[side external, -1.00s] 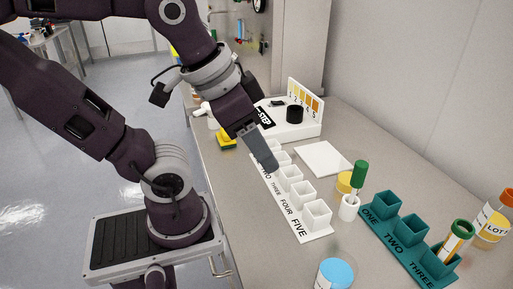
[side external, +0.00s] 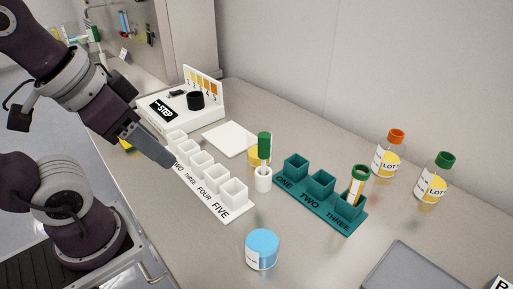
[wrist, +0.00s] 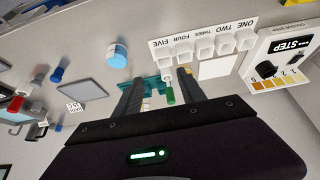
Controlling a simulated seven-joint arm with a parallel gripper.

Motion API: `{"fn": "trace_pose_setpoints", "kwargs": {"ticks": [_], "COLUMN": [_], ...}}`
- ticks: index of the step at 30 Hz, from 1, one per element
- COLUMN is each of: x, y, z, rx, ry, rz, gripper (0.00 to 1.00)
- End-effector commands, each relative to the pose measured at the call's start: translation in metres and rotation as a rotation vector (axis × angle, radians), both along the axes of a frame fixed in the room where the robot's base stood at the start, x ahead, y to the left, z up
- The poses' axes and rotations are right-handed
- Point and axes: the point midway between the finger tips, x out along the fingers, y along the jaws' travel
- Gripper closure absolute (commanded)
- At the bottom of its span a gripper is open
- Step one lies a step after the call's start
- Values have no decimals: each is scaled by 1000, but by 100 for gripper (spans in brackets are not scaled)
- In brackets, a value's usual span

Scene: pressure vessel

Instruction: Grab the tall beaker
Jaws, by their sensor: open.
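I cannot surely pick out a tall beaker in either current view. A short clear container with blue contents and a white label (side external: 262,250) stands at the front middle of the bench; it also shows in the wrist view (wrist: 117,53). My gripper (side external: 170,163) is beside the white numbered rack (side external: 211,197) in the side view, apart from the blue container. In the wrist view my gripper (wrist: 161,82) has its two fingers spread, with nothing held between them. The green-capped tube and teal rack show beyond and between the fingers.
The teal rack (side external: 319,205) holds a tube (side external: 357,186). A green-capped tube (side external: 264,148) stands in a white holder. Orange-capped (side external: 389,154) and green-capped (side external: 433,178) bottles stand at right. A grey tray (side external: 415,272) lies at front right. The bench between rack and tray is clear.

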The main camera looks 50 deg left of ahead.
Motion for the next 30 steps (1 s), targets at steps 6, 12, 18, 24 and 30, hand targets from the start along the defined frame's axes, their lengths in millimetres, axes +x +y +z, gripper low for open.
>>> {"fn": "trace_pose_setpoints", "kwargs": {"ticks": [6,12,18,24,30], "x": [0,0,0,0,1], "y": [0,0,0,0,0], "z": [0,0,0,0,17], "rx": [0,0,0,0,0], "ry": [0,0,0,0,-6], "rz": [0,0,0,0,0], "gripper": [52,52,15,13,13]}}
